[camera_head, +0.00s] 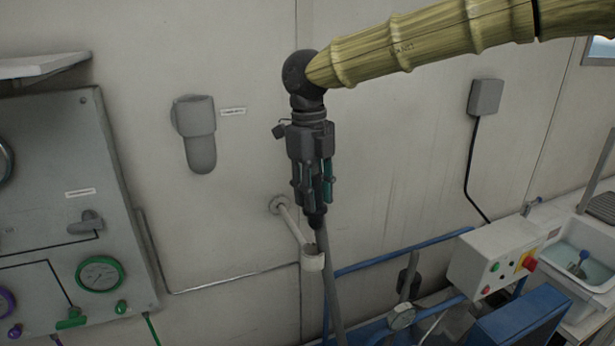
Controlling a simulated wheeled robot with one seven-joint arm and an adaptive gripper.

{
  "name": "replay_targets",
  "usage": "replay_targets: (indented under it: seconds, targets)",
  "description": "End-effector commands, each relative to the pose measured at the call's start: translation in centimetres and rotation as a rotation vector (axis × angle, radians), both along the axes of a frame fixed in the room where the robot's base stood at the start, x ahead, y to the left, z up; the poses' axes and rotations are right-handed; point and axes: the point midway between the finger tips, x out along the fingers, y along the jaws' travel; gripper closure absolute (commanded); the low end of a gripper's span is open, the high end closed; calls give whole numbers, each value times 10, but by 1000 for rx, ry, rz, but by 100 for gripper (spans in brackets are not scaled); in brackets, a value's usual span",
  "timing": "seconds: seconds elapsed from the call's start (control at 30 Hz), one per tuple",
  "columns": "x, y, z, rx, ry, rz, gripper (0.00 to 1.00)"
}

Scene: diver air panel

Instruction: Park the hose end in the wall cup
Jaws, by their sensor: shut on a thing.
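My gripper (314,195) points down in front of the wall, shut on the dark hose end (317,219). The fingers hide most of the hose end. The grey hose (332,297) hangs from it, close to vertical. A small white cup (312,262) sits at the end of a white rod that comes out of the wall. It is below and slightly left of the hose end, with the hose passing at its right edge. I cannot tell whether hose and cup touch.
A grey rounded fixture (196,134) is on the wall at left, beside a small label. A gauge panel (62,215) stands at far left. Blue pipes (400,250), a white control box (497,262) and a sink (580,262) are at lower right.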

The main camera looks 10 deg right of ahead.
Motion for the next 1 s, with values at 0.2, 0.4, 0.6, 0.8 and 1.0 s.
replay_targets:
  seconds: [0.2,0.4,0.6,0.8,1.0]
  targets:
    - [0,0,-3,0,0,-2,100]
    - [0,0,-15,0,0,-2,100]
    - [0,0,-32,0,0,-1,100]
    - [-1,0,-48,0,0,-1,100]
    - [-1,0,-55,0,0,-2,100]
